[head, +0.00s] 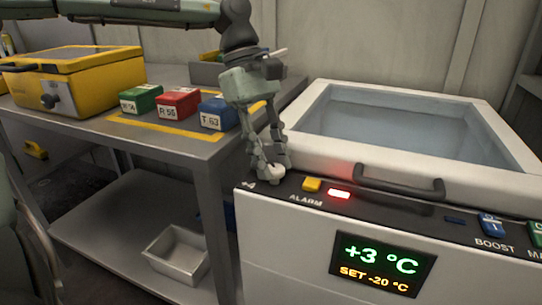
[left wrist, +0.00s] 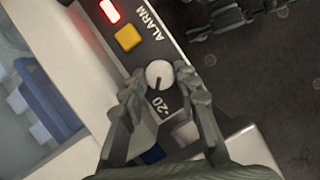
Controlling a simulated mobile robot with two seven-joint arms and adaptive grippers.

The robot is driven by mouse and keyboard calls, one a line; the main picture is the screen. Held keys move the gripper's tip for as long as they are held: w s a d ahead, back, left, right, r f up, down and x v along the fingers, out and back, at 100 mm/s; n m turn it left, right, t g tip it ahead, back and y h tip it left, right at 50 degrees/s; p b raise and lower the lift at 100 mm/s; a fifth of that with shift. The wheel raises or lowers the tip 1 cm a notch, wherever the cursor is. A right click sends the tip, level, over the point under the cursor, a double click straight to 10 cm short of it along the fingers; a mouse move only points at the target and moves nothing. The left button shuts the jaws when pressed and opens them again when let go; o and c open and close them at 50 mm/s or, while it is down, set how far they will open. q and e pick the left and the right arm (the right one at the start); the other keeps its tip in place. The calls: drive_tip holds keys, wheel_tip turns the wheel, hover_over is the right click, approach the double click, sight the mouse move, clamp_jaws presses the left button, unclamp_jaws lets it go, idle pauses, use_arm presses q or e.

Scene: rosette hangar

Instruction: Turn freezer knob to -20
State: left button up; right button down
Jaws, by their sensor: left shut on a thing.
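The freezer (head: 360,240) stands at the right, with a dark control strip along its front top edge. Its white round knob (head: 277,173) is at the strip's left end, partly hidden by my left gripper (head: 265,168). In the left wrist view the knob (left wrist: 160,74) sits between the two fingers of my left gripper (left wrist: 158,82), which is shut on it. The dark mark on the knob points toward the "-20" label (left wrist: 159,104). The display (head: 382,264) reads +3 °C in green and SET -20 °C in orange.
A yellow button (head: 312,184) and a lit red alarm light (head: 339,194) are beside the knob. A black lid handle (head: 400,186) lies behind. A metal table (head: 175,150) at the left bears colored boxes and a yellow case (head: 75,85). A metal tray (head: 178,253) is below.

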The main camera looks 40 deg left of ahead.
use_arm(q)
drive_tip(key=o, duration=1.1)
drive_tip(key=shift+o, duration=0.2)
drive_tip(key=shift+w+a+r, duration=0.15)
drive_tip(key=shift+a+r, duration=0.05)
drive_tip(key=shift+r, duration=0.25)
drive_tip(key=v, duration=0.7)
drive_tip(key=shift+s+f, duration=0.1)
drive_tip(key=shift+s, duration=0.15)
